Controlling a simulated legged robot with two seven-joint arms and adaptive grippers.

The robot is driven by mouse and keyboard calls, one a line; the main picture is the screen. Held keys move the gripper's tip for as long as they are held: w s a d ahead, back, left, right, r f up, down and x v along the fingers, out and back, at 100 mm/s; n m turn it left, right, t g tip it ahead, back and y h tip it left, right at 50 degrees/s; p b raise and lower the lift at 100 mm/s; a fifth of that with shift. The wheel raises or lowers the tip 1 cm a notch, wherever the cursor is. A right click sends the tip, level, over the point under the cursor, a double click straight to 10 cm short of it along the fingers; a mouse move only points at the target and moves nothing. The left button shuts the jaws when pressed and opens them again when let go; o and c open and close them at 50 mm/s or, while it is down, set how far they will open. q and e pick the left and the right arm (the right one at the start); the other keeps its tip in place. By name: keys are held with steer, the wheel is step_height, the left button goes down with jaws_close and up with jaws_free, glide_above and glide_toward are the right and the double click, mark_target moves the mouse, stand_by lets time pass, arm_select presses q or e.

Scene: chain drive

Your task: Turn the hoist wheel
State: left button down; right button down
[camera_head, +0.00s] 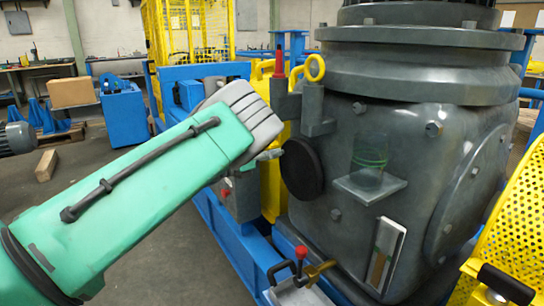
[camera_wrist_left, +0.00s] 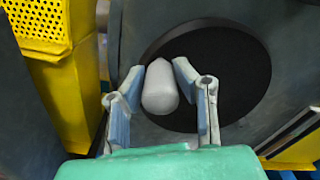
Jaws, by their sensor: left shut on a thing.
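The hoist wheel is a black disc (camera_head: 303,170) on the side of the big dark grey machine housing. In the left wrist view the disc (camera_wrist_left: 232,65) fills the middle, with a pale grey rounded handle (camera_wrist_left: 160,88) standing out from it near its left side. My left gripper (camera_head: 272,155) reaches in from the left on its green arm. In the left wrist view its fingers (camera_wrist_left: 160,85) are on both sides of the handle and closed on it. In the head view the arm and fingers hide most of the handle. My right gripper is in neither view.
The grey housing (camera_head: 400,130) has a small ledge (camera_head: 370,187) right of the wheel. A yellow ring (camera_head: 315,68) and a red-topped post (camera_head: 279,65) stand above it. A red-knobbed lever (camera_head: 301,254) is below. A yellow perforated guard (camera_head: 515,230) is at right.

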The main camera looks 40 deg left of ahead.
arm_select(q)
steer(key=c, duration=1.3)
jaws_free()
steer(key=shift+s+f, duration=0.1)
steer(key=shift+f, duration=0.1)
steer(key=shift+c, duration=0.2)
steer(key=shift+o, duration=0.2)
steer(key=shift+r, duration=0.15)
steer(key=v, duration=1.2)
